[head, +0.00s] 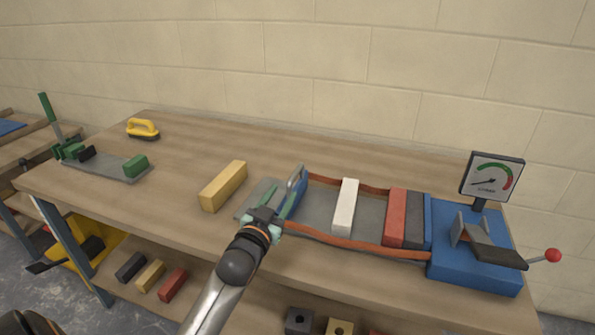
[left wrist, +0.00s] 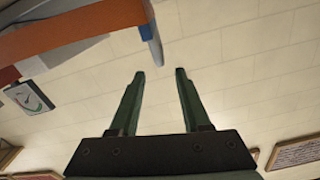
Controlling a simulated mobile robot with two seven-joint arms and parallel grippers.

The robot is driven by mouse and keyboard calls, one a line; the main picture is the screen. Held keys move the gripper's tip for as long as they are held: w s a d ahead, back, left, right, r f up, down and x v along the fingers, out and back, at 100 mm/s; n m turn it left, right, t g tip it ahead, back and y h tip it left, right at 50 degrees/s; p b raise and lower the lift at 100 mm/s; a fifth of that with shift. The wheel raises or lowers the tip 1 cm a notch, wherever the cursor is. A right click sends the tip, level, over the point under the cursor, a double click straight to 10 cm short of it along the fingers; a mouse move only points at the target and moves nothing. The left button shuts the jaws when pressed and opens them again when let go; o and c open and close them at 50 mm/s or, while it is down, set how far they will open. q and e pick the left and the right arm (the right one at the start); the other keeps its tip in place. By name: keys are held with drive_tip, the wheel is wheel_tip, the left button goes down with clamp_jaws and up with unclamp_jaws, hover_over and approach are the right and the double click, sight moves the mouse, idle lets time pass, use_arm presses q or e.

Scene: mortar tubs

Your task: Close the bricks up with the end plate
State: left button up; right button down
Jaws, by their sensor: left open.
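The blue end plate (head: 301,194) with its upright grey handle (head: 295,178) stands at the left end of the clamp bed (head: 320,206). In the bed, a white brick (head: 345,207) stands apart from the plate, with gaps on both sides. A red brick (head: 395,218) and a dark grey brick (head: 414,220) sit side by side at the right end. My left gripper (head: 285,194) is open beside the handle; contact cannot be told in the head view. In the left wrist view the open fingers (left wrist: 160,75) are empty, with the handle (left wrist: 153,40) above them.
A yellow brick (head: 223,186) lies on the bench (head: 330,152) left of the bed. A blue block with a red-knobbed lever (head: 553,256) and a gauge (head: 492,177) are at the right. Orange rails (head: 350,244) flank the bed. A green-handled tool (head: 100,162) stands far left.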

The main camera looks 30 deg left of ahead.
sight(301, 166)
use_arm(q)
drive_tip(key=b+x, duration=0.1)
drive_tip(key=x, duration=0.9)
drive_tip(key=shift+w, duration=0.35)
drive_tip(key=shift+c, duration=0.2)
clamp_jaws()
drive_tip(key=shift+d+f, duration=0.1)
idle(0.7)
